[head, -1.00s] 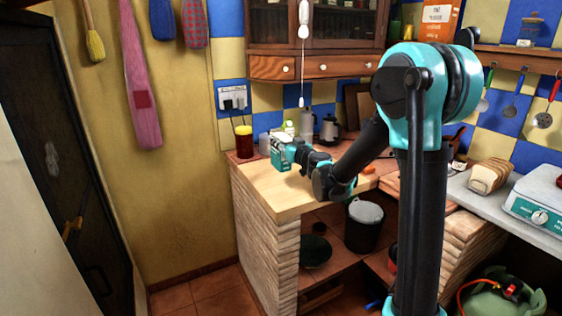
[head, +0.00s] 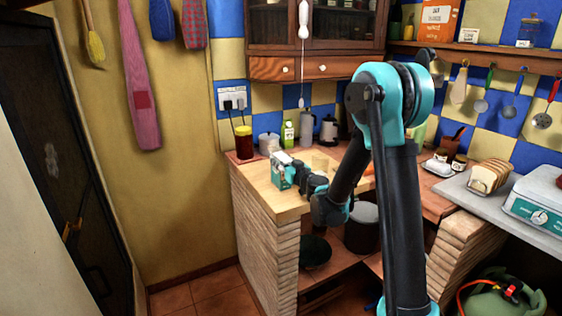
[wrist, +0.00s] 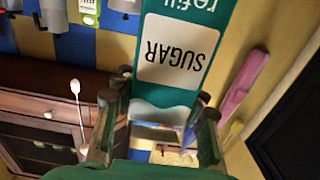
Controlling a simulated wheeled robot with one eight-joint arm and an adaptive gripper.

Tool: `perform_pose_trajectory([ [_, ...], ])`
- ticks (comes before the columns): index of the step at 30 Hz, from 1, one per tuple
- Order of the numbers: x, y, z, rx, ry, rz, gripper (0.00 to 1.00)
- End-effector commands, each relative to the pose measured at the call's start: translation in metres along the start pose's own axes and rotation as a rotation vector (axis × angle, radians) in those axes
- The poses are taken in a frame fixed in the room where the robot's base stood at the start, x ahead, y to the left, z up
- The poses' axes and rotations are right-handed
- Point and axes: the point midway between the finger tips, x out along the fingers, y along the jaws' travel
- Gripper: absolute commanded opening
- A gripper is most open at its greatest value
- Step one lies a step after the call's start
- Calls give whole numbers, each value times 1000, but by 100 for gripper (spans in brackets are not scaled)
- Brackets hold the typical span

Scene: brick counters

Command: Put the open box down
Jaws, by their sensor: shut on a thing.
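The open box is a teal and white carton labelled SUGAR. In the head view the box (head: 279,169) is at the light wooden counter top (head: 262,190), near its left part. In the wrist view the box (wrist: 178,52) fills the upper middle, its lettering upside down. My gripper (head: 291,174) is shut on the box from the right in the head view. In the wrist view the fingers of my gripper (wrist: 158,108) lie on both sides of it. I cannot tell whether its base touches the counter.
Behind the box stand a dark red jar (head: 244,142), a grey canister (head: 269,144), a green bottle (head: 287,134) and a moka pot (head: 328,130). Bare wood shows in front of the box. A bread loaf (head: 490,176) and a scale (head: 537,205) are on the right counter.

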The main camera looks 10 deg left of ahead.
Motion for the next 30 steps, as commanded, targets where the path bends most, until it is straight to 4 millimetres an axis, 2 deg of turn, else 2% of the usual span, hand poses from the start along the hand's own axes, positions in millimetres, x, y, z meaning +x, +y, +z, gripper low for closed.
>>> perform_pose_trajectory([
  [2, 0, 0, 2, 0, 0, 0, 0],
  [3, 0, 0, 3, 0, 0, 0, 43],
  [8, 0, 0, 2, 0, 0, 0, 63],
  [20, -3, 0, -1, 0, 0, 0, 63],
  [23, -17, 1, 0, 0, 0, 2, 63],
  [30, -67, 1, 0, 0, 0, 2, 63],
])
